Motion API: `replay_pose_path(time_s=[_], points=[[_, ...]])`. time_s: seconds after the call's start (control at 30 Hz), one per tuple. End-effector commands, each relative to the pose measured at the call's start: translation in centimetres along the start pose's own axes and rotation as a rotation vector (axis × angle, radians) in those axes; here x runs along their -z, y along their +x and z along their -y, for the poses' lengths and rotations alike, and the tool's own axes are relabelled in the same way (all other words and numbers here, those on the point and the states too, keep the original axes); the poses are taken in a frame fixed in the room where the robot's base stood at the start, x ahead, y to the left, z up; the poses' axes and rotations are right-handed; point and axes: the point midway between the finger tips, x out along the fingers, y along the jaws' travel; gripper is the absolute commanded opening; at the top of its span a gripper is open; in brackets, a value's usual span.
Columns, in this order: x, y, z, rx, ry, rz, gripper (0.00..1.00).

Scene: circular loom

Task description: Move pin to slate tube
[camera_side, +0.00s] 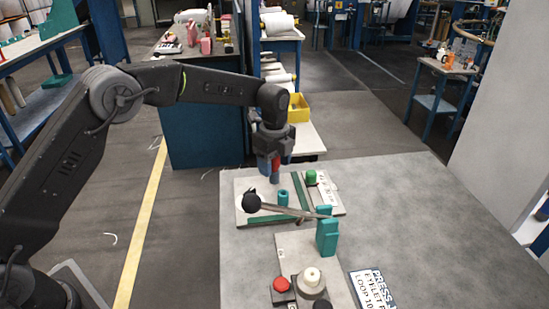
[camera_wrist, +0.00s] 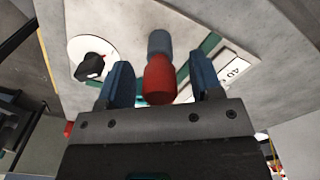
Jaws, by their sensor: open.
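The red pin (camera_side: 276,162) stands upright at the slate tube (camera_side: 274,179), which is below it on the light board. In the wrist view the red pin (camera_wrist: 159,82) lines up with the slate tube (camera_wrist: 160,43) and seems to sit in its mouth; the seating depth is hidden. My gripper (camera_side: 270,162) is open around the pin. In the wrist view my gripper (camera_wrist: 161,82) has one finger on each side of the pin, with a visible gap to both.
A teal tube (camera_side: 283,197) and a green cylinder (camera_side: 311,177) stand close by on the board. A black-knobbed lever (camera_side: 285,208) crosses in front, beside a teal block (camera_side: 327,237). A red button (camera_side: 281,285) is nearer. The grey table (camera_side: 410,215) is clear to the right.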

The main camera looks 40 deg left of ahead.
Motion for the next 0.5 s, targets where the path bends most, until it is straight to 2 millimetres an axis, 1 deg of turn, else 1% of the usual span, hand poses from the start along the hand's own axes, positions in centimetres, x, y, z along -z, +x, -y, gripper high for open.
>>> replay_pose_path(time_s=[0.07,0.17,0.27,0.5], points=[[0.0,-0.4,0.0,0.002,0.0,0.0,0.59],[0.0,-1.6,0.1,0.005,0.0,0.0,0.59],[0.0,-3.4,0.1,0.006,0.0,0.0,0.59],[0.0,-8.8,0.1,0.006,0.0,0.0,0.59]])
